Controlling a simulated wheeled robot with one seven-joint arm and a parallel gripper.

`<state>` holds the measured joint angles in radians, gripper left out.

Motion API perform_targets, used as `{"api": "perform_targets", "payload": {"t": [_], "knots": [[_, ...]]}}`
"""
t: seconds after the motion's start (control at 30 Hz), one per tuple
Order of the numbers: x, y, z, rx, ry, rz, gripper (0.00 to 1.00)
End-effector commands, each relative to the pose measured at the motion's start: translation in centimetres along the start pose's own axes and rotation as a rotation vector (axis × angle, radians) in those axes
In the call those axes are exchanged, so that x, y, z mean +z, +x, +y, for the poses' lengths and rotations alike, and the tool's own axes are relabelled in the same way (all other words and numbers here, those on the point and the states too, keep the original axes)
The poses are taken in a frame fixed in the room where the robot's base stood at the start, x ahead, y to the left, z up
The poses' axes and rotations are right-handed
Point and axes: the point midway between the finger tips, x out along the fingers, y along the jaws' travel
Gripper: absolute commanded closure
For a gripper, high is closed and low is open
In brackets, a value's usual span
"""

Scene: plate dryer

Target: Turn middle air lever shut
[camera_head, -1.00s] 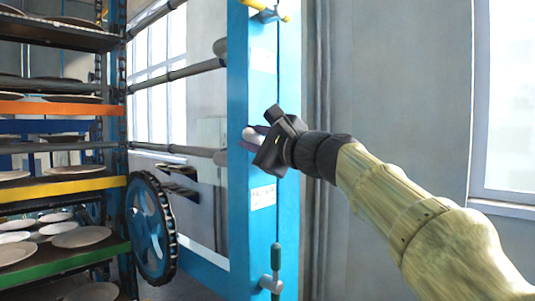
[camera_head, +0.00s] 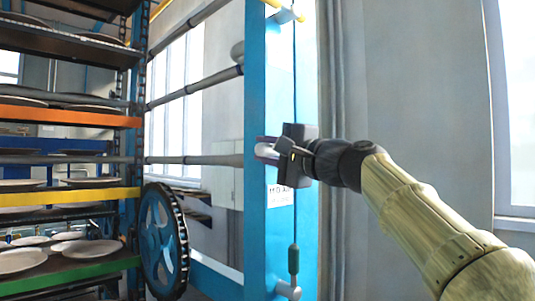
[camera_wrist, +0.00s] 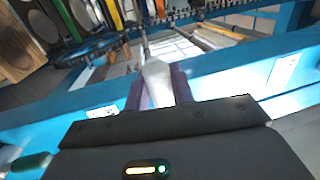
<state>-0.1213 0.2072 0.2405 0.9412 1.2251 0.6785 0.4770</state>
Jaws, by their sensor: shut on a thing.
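My gripper (camera_head: 267,152) is at the blue upright post, at mid height, in the head view. Its purple fingers are shut on the middle air lever, a pale grey-white handle (camera_wrist: 157,82) that lies between them in the wrist view. The lever's far end and pivot are mostly hidden by my gripper. Above it on the same post is the upper lever with a yellow handle (camera_head: 286,13). Below it is the lower lever with a dark green handle (camera_head: 293,260), standing upright from a grey pivot.
The blue post (camera_head: 258,215) carries a white label (camera_head: 280,194) just under my gripper. Left of it stand a blue handwheel (camera_head: 163,240) and a rack of plates with coloured shelf edges (camera_head: 70,198). Grey bars run from rack to post.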

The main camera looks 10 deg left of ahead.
Motion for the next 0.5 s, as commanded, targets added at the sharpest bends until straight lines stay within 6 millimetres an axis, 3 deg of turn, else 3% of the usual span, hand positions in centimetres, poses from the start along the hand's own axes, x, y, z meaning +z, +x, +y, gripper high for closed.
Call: {"api": "perform_targets", "payload": {"t": [0.27,0.3,0.37,0.5], "knots": [[0.03,0.07,0.51,0.011,0.0,-0.006,1.0],[0.02,0.07,0.5,0.011,0.0,-0.006,0.68],[0.01,0.06,0.47,0.01,0.0,-0.005,0.56],[-0.01,0.03,0.34,0.007,-0.001,-0.003,0.56]]}}
